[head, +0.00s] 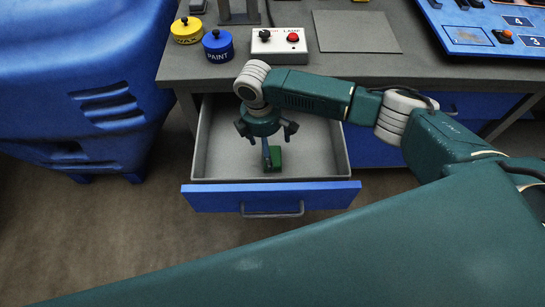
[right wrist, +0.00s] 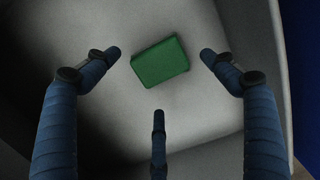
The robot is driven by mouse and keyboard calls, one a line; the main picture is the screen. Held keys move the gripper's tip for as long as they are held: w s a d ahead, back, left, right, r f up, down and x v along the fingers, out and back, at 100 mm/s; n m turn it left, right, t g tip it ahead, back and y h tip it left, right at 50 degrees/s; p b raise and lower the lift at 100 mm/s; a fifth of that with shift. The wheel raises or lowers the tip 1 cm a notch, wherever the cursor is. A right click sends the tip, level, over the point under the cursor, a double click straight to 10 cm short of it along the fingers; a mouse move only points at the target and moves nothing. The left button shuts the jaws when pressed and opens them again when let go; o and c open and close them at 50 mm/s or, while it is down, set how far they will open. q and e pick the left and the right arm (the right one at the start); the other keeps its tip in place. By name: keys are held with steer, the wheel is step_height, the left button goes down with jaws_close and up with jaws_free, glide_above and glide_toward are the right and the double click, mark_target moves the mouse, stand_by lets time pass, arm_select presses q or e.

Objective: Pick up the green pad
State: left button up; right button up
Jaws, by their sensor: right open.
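The green pad (head: 276,156) is a small green block lying on the floor of the open drawer (head: 217,140). It also shows in the right wrist view (right wrist: 160,61), whole and tilted a little, beyond the fingertips. My right gripper (head: 268,148) reaches down into the drawer above the pad, and one finger overlaps the pad's left side in the head view. In the right wrist view the blue fingers (right wrist: 160,75) are spread wide around the pad, with nothing held between them. I cannot tell how high the fingertips are above the pad. My left gripper is not in view.
The drawer's blue front (head: 272,197) has a grey handle. Above is a grey tabletop (head: 350,68) with yellow and blue pots (head: 218,47), a lamp switch box (head: 279,44), a grey plate (head: 355,31) and a blue panel (head: 490,28). A blue moulded body (head: 80,90) stands left.

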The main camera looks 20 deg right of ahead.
mark_target(272, 155)
steer(key=f, duration=0.4)
steer(key=shift+s+d+f, duration=0.15)
steer(key=shift+d, duration=0.2)
steer(key=shift+c, duration=0.8)
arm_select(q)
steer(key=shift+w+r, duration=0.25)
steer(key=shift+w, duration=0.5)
arm_select(e)
steer(key=c, duration=1.4)
